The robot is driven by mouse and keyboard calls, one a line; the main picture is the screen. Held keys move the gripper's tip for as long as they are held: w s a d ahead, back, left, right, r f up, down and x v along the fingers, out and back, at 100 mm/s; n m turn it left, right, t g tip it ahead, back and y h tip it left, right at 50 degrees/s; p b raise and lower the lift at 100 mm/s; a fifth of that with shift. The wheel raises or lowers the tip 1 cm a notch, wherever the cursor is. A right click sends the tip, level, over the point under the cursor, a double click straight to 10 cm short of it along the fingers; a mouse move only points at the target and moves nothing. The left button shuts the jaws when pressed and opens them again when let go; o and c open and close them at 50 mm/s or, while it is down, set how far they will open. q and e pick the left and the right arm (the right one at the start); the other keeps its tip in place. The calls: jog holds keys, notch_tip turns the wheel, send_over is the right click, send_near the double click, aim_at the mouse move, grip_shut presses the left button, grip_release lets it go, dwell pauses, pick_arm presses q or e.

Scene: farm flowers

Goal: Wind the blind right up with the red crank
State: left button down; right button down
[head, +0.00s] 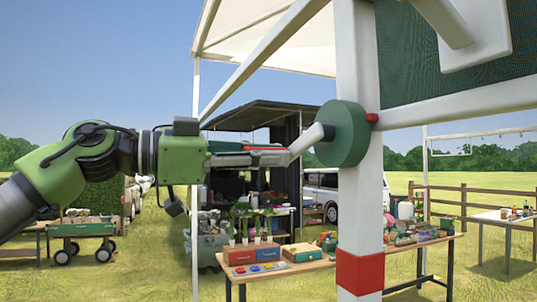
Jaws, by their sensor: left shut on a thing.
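The crank is on the white post: a round dark green disc (343,133) with a pale grey arm (306,141) reaching out to the left. My left gripper (272,153) comes in level from the left and is shut at the outer end of that arm. A strip of red (266,147) shows between its fingers; the rest of the grip is hidden by them. A dark green panel (440,70), perhaps the blind, fills the upper right above a white bar (460,104). I cannot tell how far it is wound. My right gripper is not in view.
The white post (358,215) with a red band (360,272) stands close in front. Behind it is a wooden table (318,264) with boxes and potted plants. A green cart (82,229) stands at left, a fence (480,190) at right.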

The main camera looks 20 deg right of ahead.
pick_arm(q)
jog(key=shift+f, duration=0.15)
jog(key=c, duration=1.9)
grip_release()
jog(key=shift+a, duration=0.1)
jog(key=a, duration=0.8)
jog(key=s+a, duration=0.1)
jog(key=a, duration=0.2)
jog(key=shift+a, duration=0.4)
